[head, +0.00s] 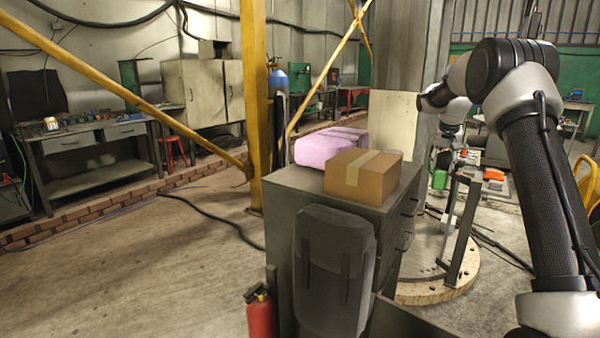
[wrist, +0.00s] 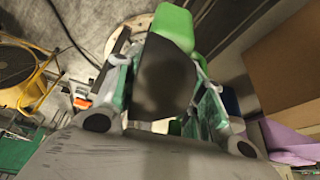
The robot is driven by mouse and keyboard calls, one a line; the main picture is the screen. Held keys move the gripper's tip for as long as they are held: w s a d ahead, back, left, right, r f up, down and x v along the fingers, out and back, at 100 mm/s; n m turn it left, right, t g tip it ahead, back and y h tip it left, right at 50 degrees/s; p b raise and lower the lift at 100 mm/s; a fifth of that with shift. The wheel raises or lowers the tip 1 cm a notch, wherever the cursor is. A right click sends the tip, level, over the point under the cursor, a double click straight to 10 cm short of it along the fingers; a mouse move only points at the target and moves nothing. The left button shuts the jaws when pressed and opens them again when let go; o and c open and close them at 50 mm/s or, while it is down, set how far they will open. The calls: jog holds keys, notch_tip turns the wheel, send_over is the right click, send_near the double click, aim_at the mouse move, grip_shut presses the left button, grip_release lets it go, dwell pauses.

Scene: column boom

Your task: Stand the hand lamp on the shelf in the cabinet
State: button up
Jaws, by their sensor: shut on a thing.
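My gripper (wrist: 162,82) is shut on the hand lamp, which has a green part (wrist: 175,27) and a dark part (wrist: 165,75) between the fingers in the wrist view. In the head view my gripper (head: 444,152) is small and partly hidden at the end of my arm, right of the grey column. A green part of the hand lamp (head: 439,179) shows just below it, clear of the grey drawer unit. A pale cabinet (head: 202,95) with its doors shut stands at the back left. I cannot tell which cabinet holds the shelf; no open shelf inside one is clear.
A brown carton (head: 363,177) and a pink parcel (head: 322,148) lie on the grey drawer unit (head: 285,184). A dark stand (head: 460,240) rises from a round wooden base (head: 430,290). A yellow post (head: 254,100) and a red extinguisher (head: 261,315) stand left. The left floor is mostly open.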

jog(key=s+a+f+n+y, duration=0.1)
jog(key=s+a+f, duration=0.3)
jog(key=s+a, duration=0.3)
jog(key=s+a+f+n, duration=0.25)
jog(key=s+a, duration=0.35)
jog(key=s, duration=0.3)
jog(key=s+a+f+n+y, duration=0.1)
jog(key=s+a+f, duration=0.4)
jog(key=s+a, duration=0.15)
jog(key=x, duration=0.4)
jog(key=shift+w+a+f, duration=0.1)
jog(key=shift+w+f, duration=0.05)
jog(key=shift+f, duration=0.15)
